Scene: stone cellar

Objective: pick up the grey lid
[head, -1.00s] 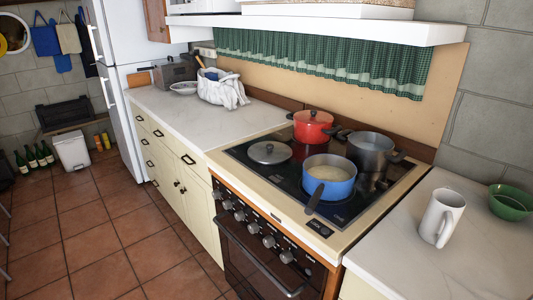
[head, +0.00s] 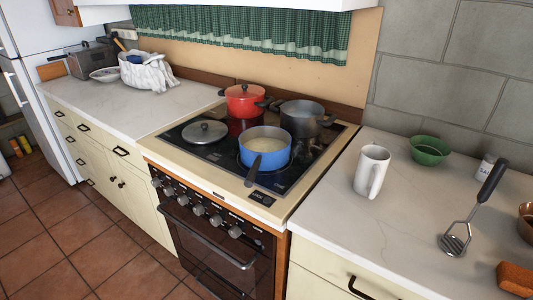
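The grey lid (head: 205,132) lies flat on the black stove top (head: 184,151), near its left side. It is round, with a small dark knob on top. A blue pot (head: 265,160) with pale contents and a dark handle stands to its right. A red pot (head: 243,106) with its own red lid stands behind it. A dark grey pot (head: 303,117) without a lid stands at the back right. Neither of my grippers shows in the head view.
A white mug (head: 371,170), a green bowl (head: 430,150) and a masher (head: 463,235) stand or lie on the right worktop (head: 340,225). A white bag (head: 147,72) sits on the left worktop (head: 160,105), whose front part is clear. The tiled floor before the stove is free.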

